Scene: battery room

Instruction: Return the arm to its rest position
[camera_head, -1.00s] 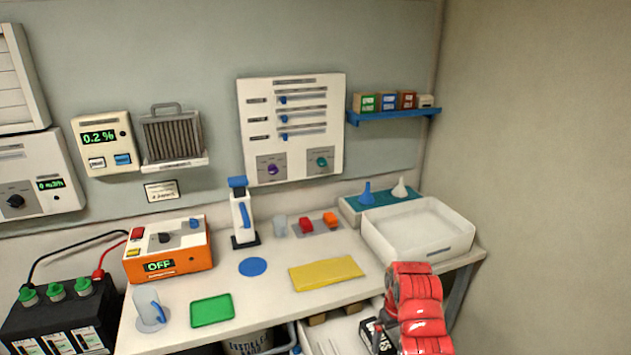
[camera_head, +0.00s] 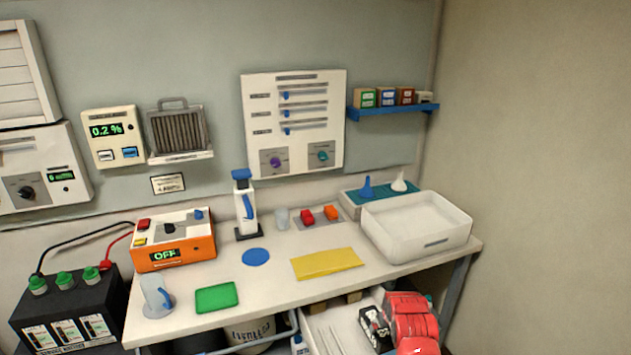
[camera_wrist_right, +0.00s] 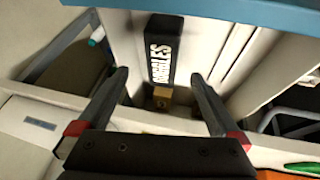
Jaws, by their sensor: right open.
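My right arm, red and black, shows at the bottom right of the head view (camera_head: 410,322), below the bench's front edge and over an open drawer (camera_head: 345,335). In the wrist view my right gripper (camera_wrist_right: 162,75) is open, with its two dark fingers apart and nothing held between them. A black box with white lettering (camera_wrist_right: 160,50) lies in the drawer beyond the fingers, apart from them as far as I can see. A small brown block (camera_wrist_right: 163,97) is near it. My left gripper is not in view.
The bench (camera_head: 215,322) holds an orange meter (camera_head: 173,246), a blue-handled bottle (camera_head: 245,207), a yellow cloth (camera_head: 326,263), a green pad (camera_head: 216,298) and a white tray (camera_head: 416,228). A black battery (camera_head: 70,310) stands at the left. The right wall (camera_head: 540,170) is bare.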

